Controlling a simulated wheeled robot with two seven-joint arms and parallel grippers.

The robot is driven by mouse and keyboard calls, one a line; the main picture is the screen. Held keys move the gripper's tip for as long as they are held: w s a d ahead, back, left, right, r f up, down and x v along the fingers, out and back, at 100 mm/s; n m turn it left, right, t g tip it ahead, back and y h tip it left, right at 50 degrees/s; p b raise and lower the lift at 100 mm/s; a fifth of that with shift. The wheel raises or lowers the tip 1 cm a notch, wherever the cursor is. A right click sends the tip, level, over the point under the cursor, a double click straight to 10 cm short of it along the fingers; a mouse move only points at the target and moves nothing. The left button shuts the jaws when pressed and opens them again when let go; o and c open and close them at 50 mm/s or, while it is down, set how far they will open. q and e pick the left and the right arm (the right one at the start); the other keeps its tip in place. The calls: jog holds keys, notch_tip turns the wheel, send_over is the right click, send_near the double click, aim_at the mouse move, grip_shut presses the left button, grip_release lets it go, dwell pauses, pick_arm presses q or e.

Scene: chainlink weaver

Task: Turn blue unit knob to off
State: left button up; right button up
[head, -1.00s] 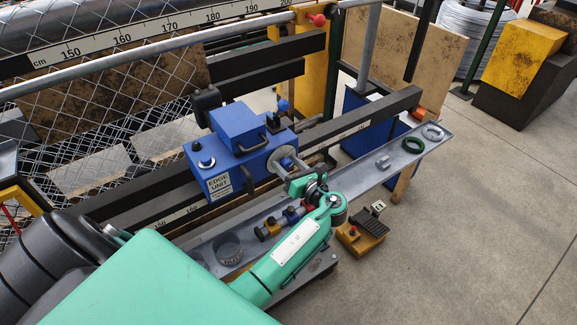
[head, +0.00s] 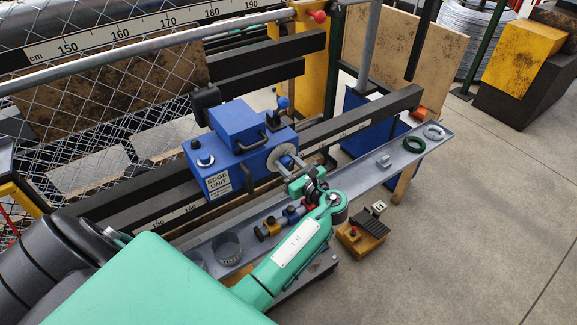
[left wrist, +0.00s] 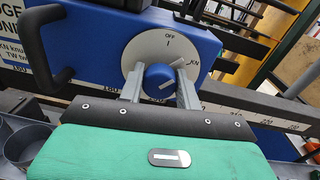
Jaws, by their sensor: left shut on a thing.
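The blue edge unit (head: 233,165) sits on a dark rail in the head view, its label facing me. Its round pale dial (left wrist: 150,55) shows in the left wrist view, with OFF at the top and KN at the upper right. The blue knob (left wrist: 160,76) is at the dial's centre. Its white line slants toward the right, not up at OFF. My left gripper (left wrist: 160,92) has one finger on each side of the knob and is shut on it. In the head view my left gripper (head: 292,176) partly hides the knob. My right gripper is out of view.
A black handle (left wrist: 40,45) juts from the unit left of the dial. Open floor (head: 480,220) lies to the right.

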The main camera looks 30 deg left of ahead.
pick_arm(q)
jog(key=n+b, duration=0.2)
jog(key=n, duration=0.2)
jog(key=shift+f+b, duration=0.2)
jog(key=shift+b, duration=0.15)
jog(key=shift+s+n+b, duration=0.1)
jog(key=shift+n+b, duration=1.15)
jog(key=shift+n, duration=0.65)
jog(key=shift+r, duration=0.1)
jog(key=o, duration=1)
jog(key=shift+c, duration=0.2)
